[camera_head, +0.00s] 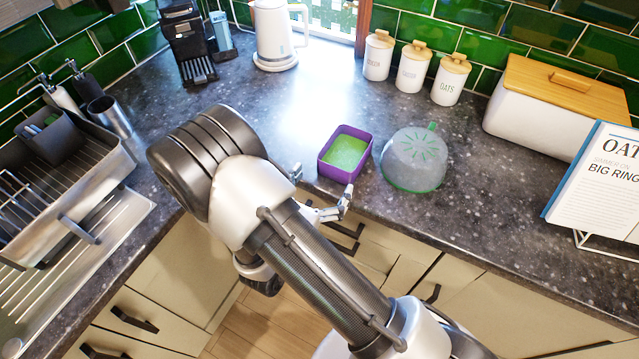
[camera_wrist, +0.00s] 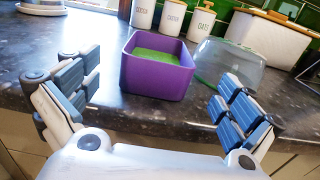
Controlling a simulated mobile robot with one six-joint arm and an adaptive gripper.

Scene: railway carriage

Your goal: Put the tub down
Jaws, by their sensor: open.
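The tub (camera_head: 345,153) is a purple square container with green contents. It stands upright on the dark worktop (camera_head: 290,115), near the front edge. In the wrist view the tub (camera_wrist: 158,68) sits between and beyond the two fingers, apart from both. My gripper (camera_wrist: 160,98) is open and empty. In the head view my gripper (camera_head: 322,192) is at the counter's front edge, just short of the tub; part of it is hidden behind my arm.
A grey translucent domed cover (camera_head: 413,160) with a green rim stands close to the tub's right. White canisters (camera_head: 412,67), a bread bin (camera_head: 548,110) and a recipe stand (camera_head: 600,180) are behind and right. A kettle (camera_head: 274,35) and dish rack (camera_head: 62,185) are left. Worktop left of the tub is clear.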

